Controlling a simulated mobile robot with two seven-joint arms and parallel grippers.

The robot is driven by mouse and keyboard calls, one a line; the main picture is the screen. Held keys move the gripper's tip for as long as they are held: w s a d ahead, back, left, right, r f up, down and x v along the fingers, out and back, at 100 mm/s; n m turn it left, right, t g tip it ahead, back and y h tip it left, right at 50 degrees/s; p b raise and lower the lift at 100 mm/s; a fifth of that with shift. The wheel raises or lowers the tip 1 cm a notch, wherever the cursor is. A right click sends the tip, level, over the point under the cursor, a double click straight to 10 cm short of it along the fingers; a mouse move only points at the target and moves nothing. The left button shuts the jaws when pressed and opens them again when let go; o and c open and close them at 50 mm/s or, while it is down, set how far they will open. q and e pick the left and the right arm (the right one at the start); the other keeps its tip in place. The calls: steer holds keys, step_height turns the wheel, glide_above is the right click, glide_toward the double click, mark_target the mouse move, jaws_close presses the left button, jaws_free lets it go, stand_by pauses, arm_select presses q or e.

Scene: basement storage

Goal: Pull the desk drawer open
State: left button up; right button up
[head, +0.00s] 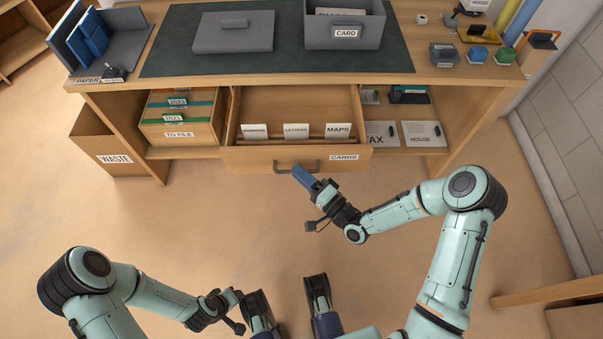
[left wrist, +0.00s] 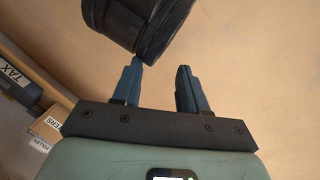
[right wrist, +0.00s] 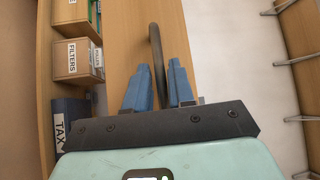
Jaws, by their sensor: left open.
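The desk drawer (head: 350,105) is wooden, labelled CARDS, and stands partly out of the desk, its inside visible from above. Its dark curved handle (head: 283,170) is on the front panel. My right gripper (head: 298,172) is at the right part of this handle. In the right wrist view the handle (right wrist: 156,45) passes between the two blue fingers, which sit close on either side of it. My left gripper (left wrist: 158,85) is open and empty, low over the floor near my body, beside a black cylindrical part of mine.
The desk (head: 440,75) has a card box (head: 345,30) and a grey folder (head: 233,33) on top. A TO FILE box (head: 180,120) and TAX and HOUSE binders flank the drawer below. A waste box (head: 105,150) stands at the left. The floor before the drawer is clear.

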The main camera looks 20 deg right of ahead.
steer(key=shift+o, duration=0.6)
arm_select(q)
steer(key=shift+s+d+r+p, duration=0.3)
steer(key=shift+s+r+p, duration=0.1)
steer(key=shift+s, duration=0.15)
steer(key=shift+s+d+r+p, duration=0.25)
steer(key=shift+s+r+p, duration=0.1)
steer(key=shift+s, duration=0.15)
arm_select(e)
steer(key=v, duration=1.3)
steer(key=shift+s+d, duration=0.15)
steer(key=shift+s, duration=0.05)
